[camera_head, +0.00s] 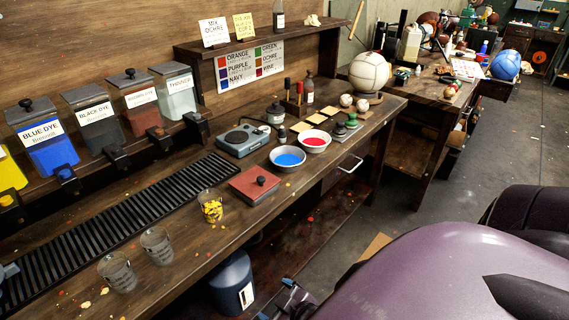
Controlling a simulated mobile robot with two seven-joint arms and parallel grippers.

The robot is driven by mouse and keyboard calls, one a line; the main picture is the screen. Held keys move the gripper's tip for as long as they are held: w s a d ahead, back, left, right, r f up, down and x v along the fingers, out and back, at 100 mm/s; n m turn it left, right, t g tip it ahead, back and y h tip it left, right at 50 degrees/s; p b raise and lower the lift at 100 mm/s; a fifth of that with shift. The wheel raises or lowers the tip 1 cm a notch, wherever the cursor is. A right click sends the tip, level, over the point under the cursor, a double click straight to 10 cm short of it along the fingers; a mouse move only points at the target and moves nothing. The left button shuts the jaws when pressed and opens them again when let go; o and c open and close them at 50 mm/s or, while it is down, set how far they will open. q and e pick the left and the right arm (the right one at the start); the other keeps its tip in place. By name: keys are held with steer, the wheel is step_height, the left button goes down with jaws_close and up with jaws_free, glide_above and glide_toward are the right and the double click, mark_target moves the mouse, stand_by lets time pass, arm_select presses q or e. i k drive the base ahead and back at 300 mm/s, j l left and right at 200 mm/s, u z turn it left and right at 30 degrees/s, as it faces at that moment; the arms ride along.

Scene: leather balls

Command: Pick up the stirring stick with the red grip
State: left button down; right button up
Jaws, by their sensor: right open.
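The lower ends of both are hidden. My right gripper (287,298) is low at the bottom edge, in front of the bench and well away from the sticks. It is open with nothing seen in it. A small grey-blue part at the far left edge may be my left gripper (8,271), but too little shows to tell its state.
Glass cups (117,272) stand at the front left.

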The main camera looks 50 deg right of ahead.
mark_target(300, 84)
steer(key=z, duration=1.55)
